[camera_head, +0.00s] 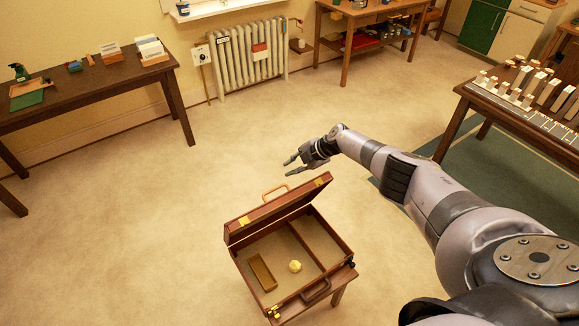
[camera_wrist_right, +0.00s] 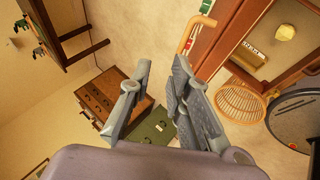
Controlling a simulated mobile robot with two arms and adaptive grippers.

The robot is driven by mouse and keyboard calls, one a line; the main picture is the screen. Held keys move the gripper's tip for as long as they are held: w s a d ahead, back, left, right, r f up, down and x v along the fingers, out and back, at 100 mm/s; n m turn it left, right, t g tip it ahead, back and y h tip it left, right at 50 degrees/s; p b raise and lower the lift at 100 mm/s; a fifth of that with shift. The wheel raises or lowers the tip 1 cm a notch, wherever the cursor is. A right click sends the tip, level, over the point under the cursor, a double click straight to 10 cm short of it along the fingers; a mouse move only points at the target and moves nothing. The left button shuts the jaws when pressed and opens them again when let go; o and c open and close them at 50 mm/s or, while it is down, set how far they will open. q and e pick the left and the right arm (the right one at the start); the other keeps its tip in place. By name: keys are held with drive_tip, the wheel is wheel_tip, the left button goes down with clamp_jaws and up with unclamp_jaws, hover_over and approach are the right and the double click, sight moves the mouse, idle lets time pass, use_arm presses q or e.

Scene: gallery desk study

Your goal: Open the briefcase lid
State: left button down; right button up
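The brown briefcase (camera_head: 340,245) stands open on a small wooden table (camera_head: 347,277). A yellow round object (camera_head: 295,266) and a brown block (camera_head: 262,272) lie inside the base. My right gripper (camera_head: 290,165) is open and empty just beyond the raised lid, apart from it. My left gripper is out of view.
A desk (camera_head: 100,78) stands at the left and a table with several blocks (camera_head: 490,108) at the right. A radiator (camera_head: 250,58) and another table (camera_head: 346,22) are at the back.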

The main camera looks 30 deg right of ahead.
drive_tip(key=shift+s+d+r+p, duration=0.2)
drive_tip(key=shift+d+r, duration=0.2)
drive_tip(key=shift+r, duration=0.45)
drive_tip(key=shift+s+d+r+p, duration=0.2)
drive_tip(key=shift+d+r, duration=0.15)
drive_tip(key=shift+r, duration=0.5)
drive_tip(key=shift+s+d+r+p, duration=0.2)
drive_tip(key=shift+d+r, duration=0.2)
drive_tip(key=shift+r, duration=0.45)
drive_tip(key=v, duration=1.2)
drive_tip(key=shift+c, duration=0.4)
